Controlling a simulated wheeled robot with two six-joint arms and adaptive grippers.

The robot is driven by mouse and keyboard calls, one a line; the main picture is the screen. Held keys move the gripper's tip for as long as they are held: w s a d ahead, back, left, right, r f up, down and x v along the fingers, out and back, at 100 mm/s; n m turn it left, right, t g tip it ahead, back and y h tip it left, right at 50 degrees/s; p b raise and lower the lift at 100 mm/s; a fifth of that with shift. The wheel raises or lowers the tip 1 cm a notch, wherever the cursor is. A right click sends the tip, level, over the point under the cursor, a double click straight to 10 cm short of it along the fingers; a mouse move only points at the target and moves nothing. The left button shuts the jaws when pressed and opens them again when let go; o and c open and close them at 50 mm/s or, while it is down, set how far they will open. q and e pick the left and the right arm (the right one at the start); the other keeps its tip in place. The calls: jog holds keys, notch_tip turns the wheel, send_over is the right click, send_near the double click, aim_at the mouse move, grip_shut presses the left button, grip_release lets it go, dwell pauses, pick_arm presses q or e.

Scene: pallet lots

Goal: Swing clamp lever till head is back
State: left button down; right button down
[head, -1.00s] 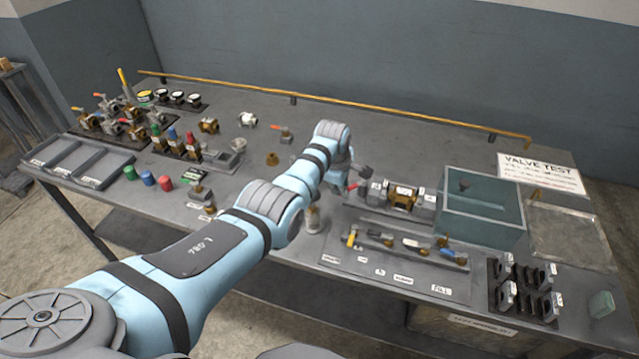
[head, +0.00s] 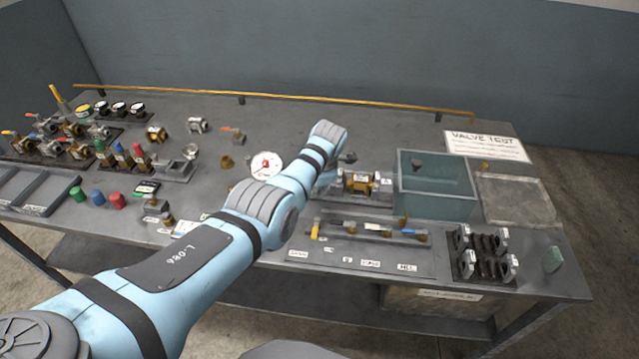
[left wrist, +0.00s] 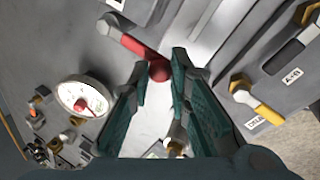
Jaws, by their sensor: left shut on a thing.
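The clamp lever (left wrist: 132,42) is a red rod with a round red knob at its end, in the left wrist view. My left gripper (left wrist: 160,68) has its two green fingers on either side of the knob, shut on it. In the head view this gripper (head: 326,180) is mostly hidden behind my own arm, at the left end of the test fixture. A brass valve body (head: 358,183) sits in that fixture. The clamp head cannot be made out clearly in either view. My right gripper is not in view.
A white dial gauge (head: 267,165) stands left of the fixture and shows in the left wrist view (left wrist: 82,98). A glass-sided tank (head: 436,205) is to the right. Bare tabletop lies behind my arm.

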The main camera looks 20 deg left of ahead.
pick_arm(q)
jog(key=shift+s+d+f, duration=0.1)
jog(key=shift+f, duration=0.05)
jog(key=c, duration=1.6)
grip_release()
jog(key=shift+o, duration=0.7)
jog(key=v, duration=1.2)
